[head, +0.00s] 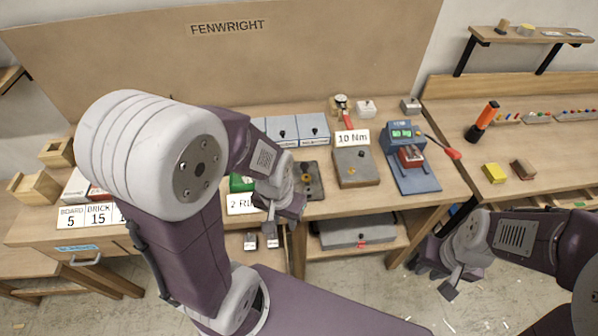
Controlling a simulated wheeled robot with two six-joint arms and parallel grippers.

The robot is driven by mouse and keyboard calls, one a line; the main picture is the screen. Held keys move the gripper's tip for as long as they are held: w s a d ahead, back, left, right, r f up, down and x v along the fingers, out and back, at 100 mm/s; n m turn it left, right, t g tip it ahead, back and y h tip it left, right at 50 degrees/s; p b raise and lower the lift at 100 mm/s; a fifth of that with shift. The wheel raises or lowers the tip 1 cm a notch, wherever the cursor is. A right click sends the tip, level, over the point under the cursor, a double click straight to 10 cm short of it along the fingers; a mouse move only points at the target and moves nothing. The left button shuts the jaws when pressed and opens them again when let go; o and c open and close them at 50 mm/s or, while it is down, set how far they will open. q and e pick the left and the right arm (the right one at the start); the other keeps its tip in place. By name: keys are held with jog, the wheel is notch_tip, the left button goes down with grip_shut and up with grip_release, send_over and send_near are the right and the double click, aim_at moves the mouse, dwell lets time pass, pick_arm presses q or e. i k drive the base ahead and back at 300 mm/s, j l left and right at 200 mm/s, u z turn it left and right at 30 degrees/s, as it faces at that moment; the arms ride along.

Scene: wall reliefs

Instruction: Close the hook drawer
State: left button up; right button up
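A drawer front with a bar handle (86,260) and a small blue label (76,248) is under the left end of the main bench. The label is too small to read, and I cannot tell whether this is the hook drawer or how far it stands out. My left arm hides the bench front to its right. My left gripper (271,214) is above the bench's front edge, right of that drawer and apart from it. My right gripper (448,290) hangs over the floor in front of the gap between the benches. The finger gaps of both are unclear.
The main bench (385,205) carries a 10 Nm block (355,166), a blue press-like device (408,150) and grey boxes (298,129). A lower shelf holds a grey case (352,234). The right bench (530,160) has an orange-black tool (483,120) and partly visible drawers (577,204).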

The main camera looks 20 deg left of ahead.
aim_at(278, 259)
jog(key=k+j+u, duration=0.15)
jog(key=k+u, duration=0.2)
jog(key=u, duration=0.15)
jog(key=k+j+u, duration=0.3)
jog(key=u, duration=0.15)
